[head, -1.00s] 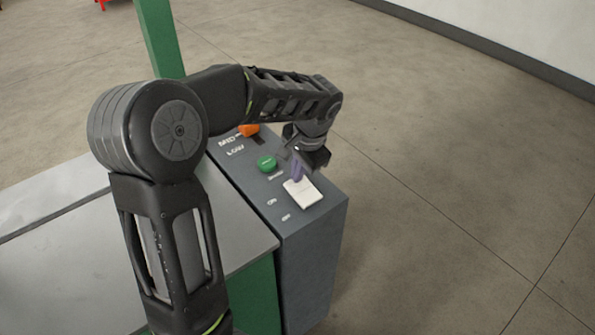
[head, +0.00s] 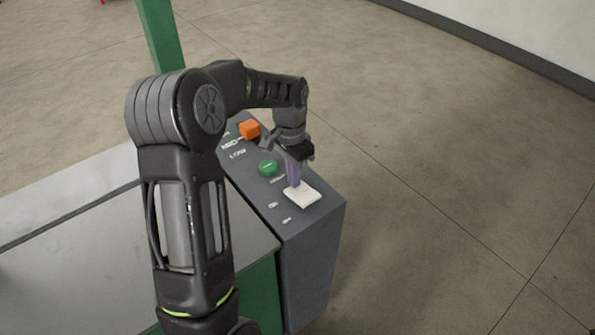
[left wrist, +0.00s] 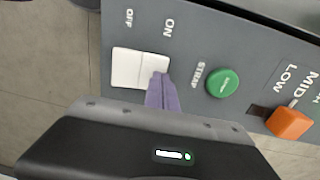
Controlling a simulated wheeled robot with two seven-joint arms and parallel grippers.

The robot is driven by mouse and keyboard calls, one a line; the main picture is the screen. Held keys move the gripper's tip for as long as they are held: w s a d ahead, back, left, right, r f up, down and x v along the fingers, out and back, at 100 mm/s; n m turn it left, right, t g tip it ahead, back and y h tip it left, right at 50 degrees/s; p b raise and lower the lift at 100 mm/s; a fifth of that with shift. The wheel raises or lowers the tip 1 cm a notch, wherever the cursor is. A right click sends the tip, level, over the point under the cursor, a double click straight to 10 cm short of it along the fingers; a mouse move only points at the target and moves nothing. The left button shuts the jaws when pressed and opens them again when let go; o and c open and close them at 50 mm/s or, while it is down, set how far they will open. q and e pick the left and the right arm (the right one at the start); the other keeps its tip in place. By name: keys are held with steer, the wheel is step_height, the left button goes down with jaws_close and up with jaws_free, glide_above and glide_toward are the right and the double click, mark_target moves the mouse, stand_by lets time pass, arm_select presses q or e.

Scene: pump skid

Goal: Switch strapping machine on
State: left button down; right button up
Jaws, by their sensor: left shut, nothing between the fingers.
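The strapping machine's dark grey control panel (head: 240,187) carries a white rocker switch (head: 302,195) near its front end. The switch also shows in the left wrist view (left wrist: 133,68), with the labels ON and OFF beside it. My left gripper (head: 293,184) has purple fingertips, shut with nothing between them. In the left wrist view the fingertips (left wrist: 162,90) overlap the ON-side edge of the rocker. I cannot tell whether they touch or press it. My right gripper is not in view.
A green STRAP button (head: 268,167) sits close to the fingers, with an orange selector knob (head: 250,129) beyond it by the MID and LOW labels. A green post (head: 160,35) rises at the back left. The floor to the right is clear.

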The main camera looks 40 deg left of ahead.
arm_select(q)
steer(key=shift+d, duration=0.2)
steer(key=shift+s+d+r, duration=0.25)
steer(key=shift+d+r, duration=0.05)
steer(key=shift+d, duration=0.25)
